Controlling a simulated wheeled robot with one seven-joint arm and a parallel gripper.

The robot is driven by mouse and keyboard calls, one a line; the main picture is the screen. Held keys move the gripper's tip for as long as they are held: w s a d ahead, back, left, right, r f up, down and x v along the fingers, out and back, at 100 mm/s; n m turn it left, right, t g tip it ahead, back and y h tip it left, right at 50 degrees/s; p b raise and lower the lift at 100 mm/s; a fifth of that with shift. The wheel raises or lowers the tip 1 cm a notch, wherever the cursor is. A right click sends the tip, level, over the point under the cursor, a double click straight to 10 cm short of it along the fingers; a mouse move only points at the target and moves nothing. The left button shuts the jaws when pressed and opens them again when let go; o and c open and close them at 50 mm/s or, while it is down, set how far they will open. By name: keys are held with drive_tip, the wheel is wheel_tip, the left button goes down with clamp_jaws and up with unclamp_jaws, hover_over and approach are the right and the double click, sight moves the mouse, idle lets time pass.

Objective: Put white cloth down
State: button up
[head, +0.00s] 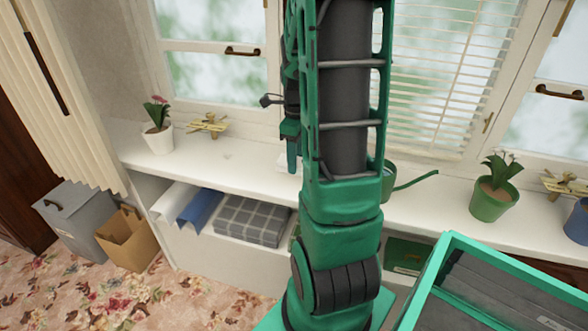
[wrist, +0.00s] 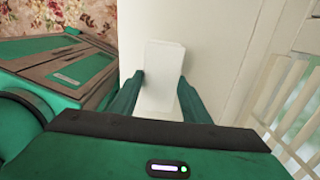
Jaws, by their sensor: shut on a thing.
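The white cloth (wrist: 163,72) looks like a small pale folded block between the two green fingers of my gripper (wrist: 160,88) in the wrist view. My gripper is shut on it. In the head view a green finger of my gripper (head: 292,158) shows just left of my arm, low over the white windowsill shelf (head: 235,165). Only a sliver of the cloth (head: 282,163) shows there; my arm hides the rest. I cannot tell whether the cloth touches the shelf top.
A grey plaid folded cloth (head: 252,220) lies in the lower compartment.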

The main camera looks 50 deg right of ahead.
drive_tip(key=shift+f, duration=2)
drive_tip(key=o, duration=1.3)
drive_tip(key=shift+f, duration=0.1)
